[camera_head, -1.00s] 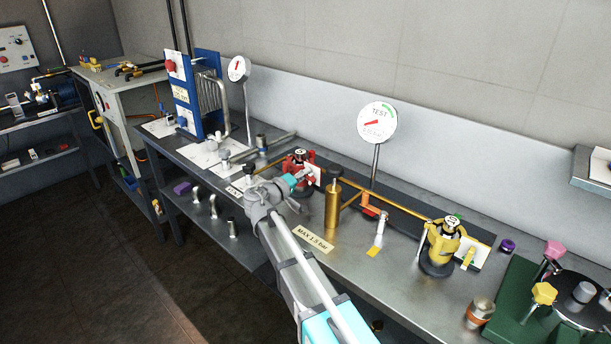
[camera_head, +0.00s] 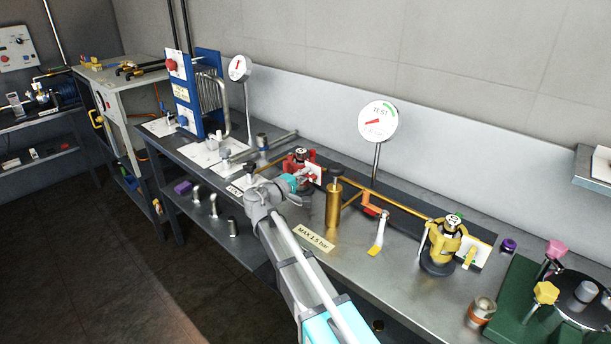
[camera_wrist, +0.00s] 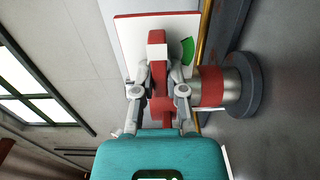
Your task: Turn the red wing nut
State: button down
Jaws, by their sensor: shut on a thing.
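The red wing nut (camera_wrist: 158,72) sits in front of a white plate (camera_wrist: 125,30) with a green sector on its right side in the wrist view. One end of the nut is white and points to the top of that picture, left of the green sector. My gripper (camera_wrist: 158,84) is shut on the wing nut, with one finger on each side. In the head view my gripper (camera_head: 304,183) is at the red valve unit (camera_head: 301,158) on the bench, and the nut is mostly hidden there.
A brass cylinder (camera_head: 333,205) stands close to the right of my gripper. A yellow valve unit (camera_head: 441,243) and a round TEST gauge (camera_head: 378,122) are further right. A blue-framed plate unit (camera_head: 208,105) stands at the left. The front bench strip is mostly clear.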

jog(key=c, duration=1)
grip_release()
jog(key=shift+o, duration=0.2)
jog(key=shift+s, duration=0.1)
jog(key=v, duration=1.2)
jog(key=shift+s, duration=0.1)
